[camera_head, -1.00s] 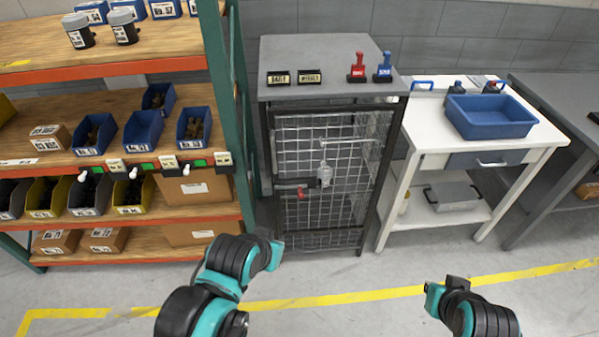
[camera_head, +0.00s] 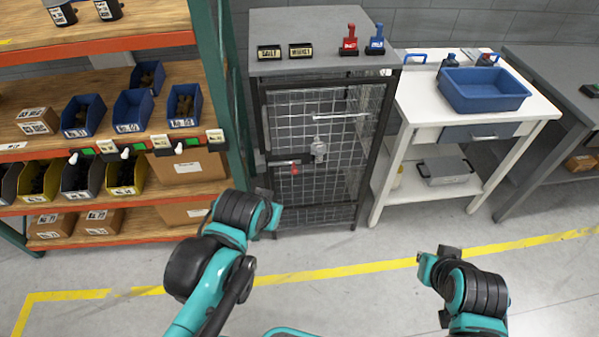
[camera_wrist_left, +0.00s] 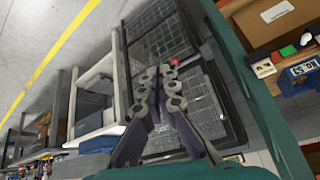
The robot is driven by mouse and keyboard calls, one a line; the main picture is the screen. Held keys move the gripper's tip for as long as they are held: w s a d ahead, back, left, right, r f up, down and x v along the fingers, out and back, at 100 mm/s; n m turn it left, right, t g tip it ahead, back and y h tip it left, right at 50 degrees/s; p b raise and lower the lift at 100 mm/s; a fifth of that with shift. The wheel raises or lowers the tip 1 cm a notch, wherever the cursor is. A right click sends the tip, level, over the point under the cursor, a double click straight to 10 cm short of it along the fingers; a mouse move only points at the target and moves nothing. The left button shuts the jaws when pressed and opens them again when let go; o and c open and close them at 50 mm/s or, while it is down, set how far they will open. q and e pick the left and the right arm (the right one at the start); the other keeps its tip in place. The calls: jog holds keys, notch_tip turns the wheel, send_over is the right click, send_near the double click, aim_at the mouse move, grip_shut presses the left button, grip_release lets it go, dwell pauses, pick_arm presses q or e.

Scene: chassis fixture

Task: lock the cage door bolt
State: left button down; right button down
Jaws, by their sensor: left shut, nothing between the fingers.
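The wire cage (camera_head: 346,185) stands on the floor under a grey top, its framed door facing me and looking closed. A dark bolt (camera_head: 280,163) with a red knob (camera_head: 295,169) lies across the left part of the door. A grey lock-like piece (camera_head: 319,150) hangs right of it. My left gripper (camera_head: 272,208) is low, in front of the cage's lower left corner and below the bolt. In the left wrist view its fingers (camera_wrist_left: 161,74) are shut and empty, with the red knob (camera_wrist_left: 174,62) just beyond them. My right gripper (camera_head: 432,262) is right of the cage; its fingers are unclear.
A shelf rack with a green post (camera_head: 223,80) and bins stands close on the left. A white table (camera_head: 415,105) with a blue tray (camera_head: 484,103) stands on the right. The floor before the cage is clear.

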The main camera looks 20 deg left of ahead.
pick_arm(q)
jog(key=w+d+f+m+y, duration=0.1)
jog(key=w+f+m+y, duration=0.15)
jog(key=w, duration=0.95)
jog(key=w+d+f+m+y, duration=0.15)
jog(key=w+y, duration=0.25)
jog(key=w, duration=0.9)
jog(key=w+d+f+y, duration=0.1)
jog(key=d+f+y, duration=0.1)
jog(key=f, duration=0.4)
jog(key=w+d+f+t+y, duration=0.1)
jog(key=w+d+f+y, duration=0.1)
jog(key=d+f, duration=0.2)
jog(key=w+d+f+t+y, duration=0.1)
jog(key=d+f+y, duration=0.1)
jog(key=f, duration=0.8)
jog(key=shift+w+d+m, duration=0.2)
jog(key=shift+d+m, duration=0.2)
jog(key=shift+d, duration=0.25)
jog(key=s+a+b+x, duration=0.1)
jog(key=b+x, duration=0.3)
jog(key=x, duration=0.9)
jog(key=shift+s+a, duration=0.15)
jog(key=shift+s, duration=0.45)
